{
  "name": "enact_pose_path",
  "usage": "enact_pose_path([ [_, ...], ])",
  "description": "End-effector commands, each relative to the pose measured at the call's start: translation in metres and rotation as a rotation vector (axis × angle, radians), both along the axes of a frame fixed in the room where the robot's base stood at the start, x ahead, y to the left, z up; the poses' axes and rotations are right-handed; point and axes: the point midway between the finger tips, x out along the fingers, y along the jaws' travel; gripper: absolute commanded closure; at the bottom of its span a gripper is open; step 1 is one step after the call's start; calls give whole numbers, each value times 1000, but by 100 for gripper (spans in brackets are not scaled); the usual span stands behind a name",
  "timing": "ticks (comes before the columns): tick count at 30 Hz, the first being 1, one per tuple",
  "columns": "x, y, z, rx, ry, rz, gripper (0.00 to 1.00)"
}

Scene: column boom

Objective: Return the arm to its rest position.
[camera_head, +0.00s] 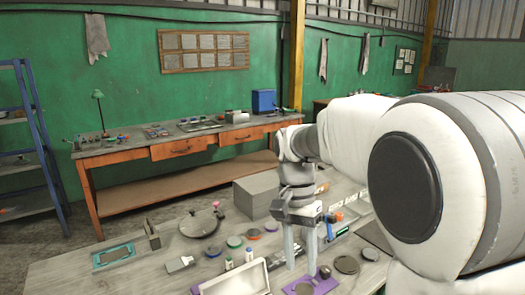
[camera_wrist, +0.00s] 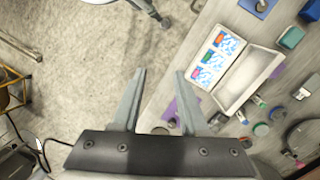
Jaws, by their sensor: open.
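My arm (camera_head: 345,130) reaches from the right side of the head view out over the near table (camera_head: 140,275). My gripper (camera_head: 301,270) hangs from its end, pointing down, with its two grey fingers apart. Nothing is visible between the fingers.
Near the fingers are an open white case (camera_head: 236,282) and a dark disc (camera_head: 347,264). A grey box (camera_head: 257,195) and a round plate with a knob (camera_head: 200,225) stand farther back. An orange-fronted workbench (camera_head: 180,150) lines the green wall. Open floor separates the two tables.

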Motion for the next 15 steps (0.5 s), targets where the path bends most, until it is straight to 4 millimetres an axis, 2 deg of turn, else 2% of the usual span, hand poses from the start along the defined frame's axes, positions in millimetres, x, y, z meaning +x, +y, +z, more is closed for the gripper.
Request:
enact_pose_path([
  [1, -9, -7, 9, 26, -38, 24, 56],
  [6, -38, -24, 28, 89, -163, 134, 56],
  [15, -92, -47, 45, 117, -398, 339, 56],
])
